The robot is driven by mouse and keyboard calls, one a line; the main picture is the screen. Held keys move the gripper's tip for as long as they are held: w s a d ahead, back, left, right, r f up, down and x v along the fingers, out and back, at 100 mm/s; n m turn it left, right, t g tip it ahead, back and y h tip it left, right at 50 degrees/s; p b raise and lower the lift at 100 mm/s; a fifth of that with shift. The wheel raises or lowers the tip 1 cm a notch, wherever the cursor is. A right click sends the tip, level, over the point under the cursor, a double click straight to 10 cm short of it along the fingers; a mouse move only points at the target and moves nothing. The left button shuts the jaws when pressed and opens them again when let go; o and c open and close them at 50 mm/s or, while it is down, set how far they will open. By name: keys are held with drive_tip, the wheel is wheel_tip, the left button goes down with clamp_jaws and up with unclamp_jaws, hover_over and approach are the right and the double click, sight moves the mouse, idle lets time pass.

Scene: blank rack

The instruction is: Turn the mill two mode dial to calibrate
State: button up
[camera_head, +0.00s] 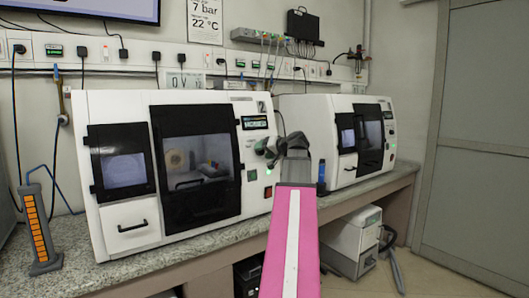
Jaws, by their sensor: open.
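The mill marked 2 (120,222) is the large white machine with dark windows, standing on the left part of the bench. Its control panel is on the right of its front, with a small lit screen (255,122), a green button (252,175) and a red button (268,192). My dark gripper (264,149) is open in front of this panel, just below the screen. My pink arm reaches up to it from the bottom. The mode dial cannot be made out; my gripper covers that part of the panel. Whether the fingers touch anything cannot be told.
A second white mill (300,116) stands to the right, with a blue bottle (321,178) between the two. An orange-slotted rack (37,230) is at the far left of the bench (185,256). A white box (350,240) stands below.

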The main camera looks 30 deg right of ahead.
drive_tip(key=shift+c, duration=0.3)
drive_tip(key=c, duration=0.9)
drive_tip(key=shift+o, duration=0.2)
drive_tip(key=m, duration=0.3)
drive_tip(key=shift+f+t+y, duration=0.1)
drive_tip(key=shift+t+y, duration=0.2)
drive_tip(key=shift+y, duration=0.1)
drive_tip(key=shift+f+m+t, duration=0.15)
drive_tip(key=shift+m+t, duration=0.35)
drive_tip(key=shift+m, duration=1.5)
drive_tip(key=shift+d, duration=0.1)
drive_tip(key=o, duration=0.9)
